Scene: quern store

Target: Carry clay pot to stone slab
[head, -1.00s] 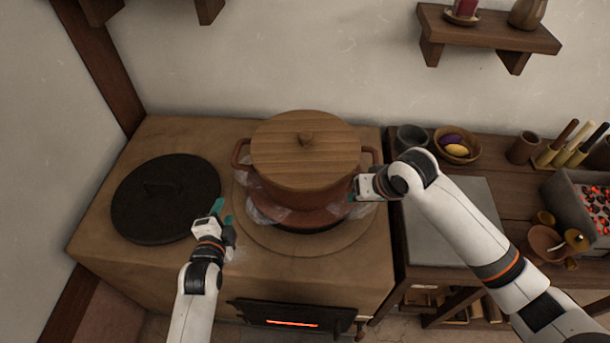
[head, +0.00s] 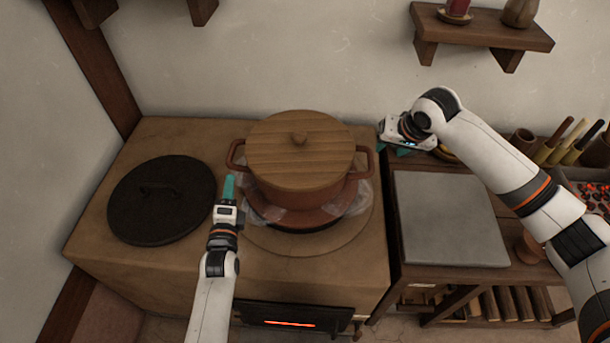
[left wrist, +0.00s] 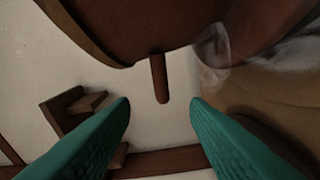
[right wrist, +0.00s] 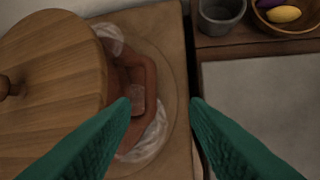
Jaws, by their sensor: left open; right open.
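The clay pot (head: 300,187), reddish with a flat wooden lid (head: 300,150), sits upright on the round stove plate. My left gripper (head: 229,183) is open by the pot's left side, just below its left handle (head: 233,154). In the left wrist view that handle (left wrist: 159,78) shows between the open fingers, not gripped. My right gripper (head: 384,147) is open and empty, to the right of the right handle (head: 364,160). The right wrist view shows this handle (right wrist: 137,88) ahead of the fingertips, apart from them. The grey stone slab (head: 450,215) lies bare on the bench to the right.
Translucent whitish wisps (head: 355,200) surround the pot's base. A dark lid (head: 160,200) covers the stove's left plate. A grey cup (right wrist: 222,15) and a wooden bowl (right wrist: 300,22) stand behind the slab. A fire glows in the stove front (head: 290,323).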

